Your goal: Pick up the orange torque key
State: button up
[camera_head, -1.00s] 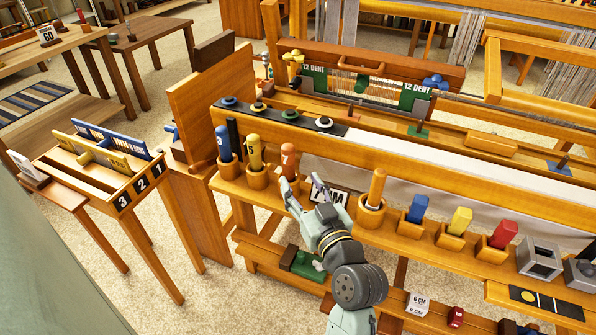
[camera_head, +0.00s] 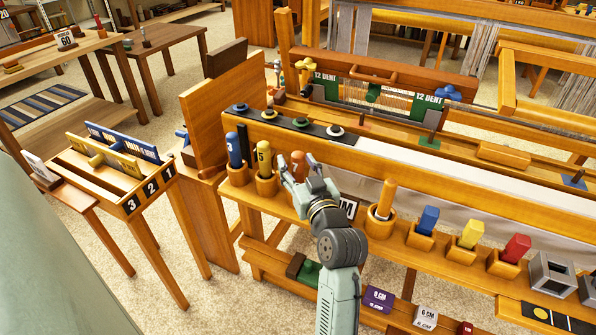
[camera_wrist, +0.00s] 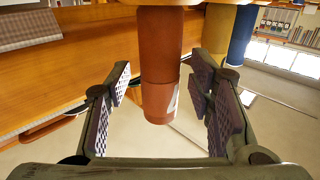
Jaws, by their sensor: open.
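The orange torque key (camera_head: 298,160), marked 7, stands upright in the row of wooden cups on the loom's front beam. My gripper (camera_head: 297,173) is open, with its fingers on either side of the key. In the wrist view the orange key (camera_wrist: 160,65) hangs from the top of the picture between the two spread fingers. Clear gaps show on both sides, so it is not gripped. My gripper hides the key's lower part and its cup in the head view.
A yellow key (camera_head: 264,155) and a blue key (camera_head: 234,150) stand close to the left. To the right are a cup with a wooden peg (camera_head: 386,198) and blue, yellow and red blocks in holders. A dark strip with several knobs (camera_head: 301,124) lies behind.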

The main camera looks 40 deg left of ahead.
grip_shut()
dwell(0.6)
